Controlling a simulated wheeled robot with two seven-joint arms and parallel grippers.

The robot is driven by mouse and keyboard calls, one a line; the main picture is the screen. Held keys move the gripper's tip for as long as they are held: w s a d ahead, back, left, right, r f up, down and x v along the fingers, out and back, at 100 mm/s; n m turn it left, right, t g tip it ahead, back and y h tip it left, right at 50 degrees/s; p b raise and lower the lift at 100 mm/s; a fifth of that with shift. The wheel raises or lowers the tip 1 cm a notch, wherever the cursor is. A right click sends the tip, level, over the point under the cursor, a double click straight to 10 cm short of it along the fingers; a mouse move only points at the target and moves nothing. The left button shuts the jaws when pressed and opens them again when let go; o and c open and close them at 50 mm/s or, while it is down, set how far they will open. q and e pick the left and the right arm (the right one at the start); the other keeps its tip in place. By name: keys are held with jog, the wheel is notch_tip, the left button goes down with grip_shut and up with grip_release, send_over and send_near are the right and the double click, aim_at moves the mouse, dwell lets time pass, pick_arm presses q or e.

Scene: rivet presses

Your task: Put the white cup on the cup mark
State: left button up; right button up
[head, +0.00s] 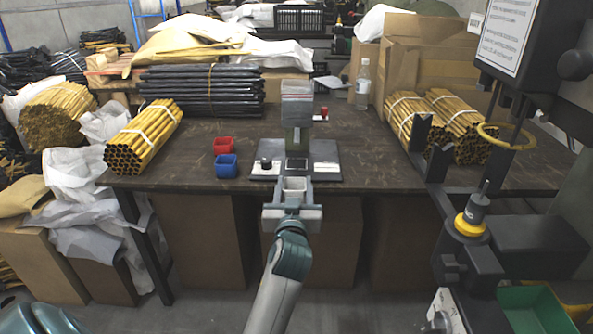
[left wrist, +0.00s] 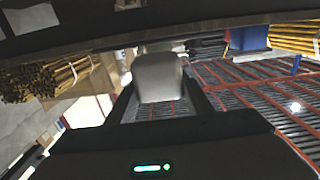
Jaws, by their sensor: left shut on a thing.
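The white cup (head: 294,184) is between the fingers of my left gripper (head: 293,192), at the front edge of the dark table in the head view. The left wrist view also shows the cup (left wrist: 158,77), pale and smooth, between the two dark fingers. My left gripper is shut on it. Just behind the cup stands a small press with a dark base plate (head: 265,174). I cannot make out a cup mark for certain; a dark square (head: 297,164) and a white patch (head: 326,167) show on the plate. My right gripper is not in view.
A red bin (head: 223,145) and a blue bin (head: 226,166) stand left of the press. Bundles of yellow tubes (head: 145,137) lie at the left and right. A clear bottle (head: 363,84) stands at the back. A large dark press (head: 470,215) blocks the right side.

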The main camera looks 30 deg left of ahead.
pick_arm(q)
jog(key=shift+w, duration=0.1)
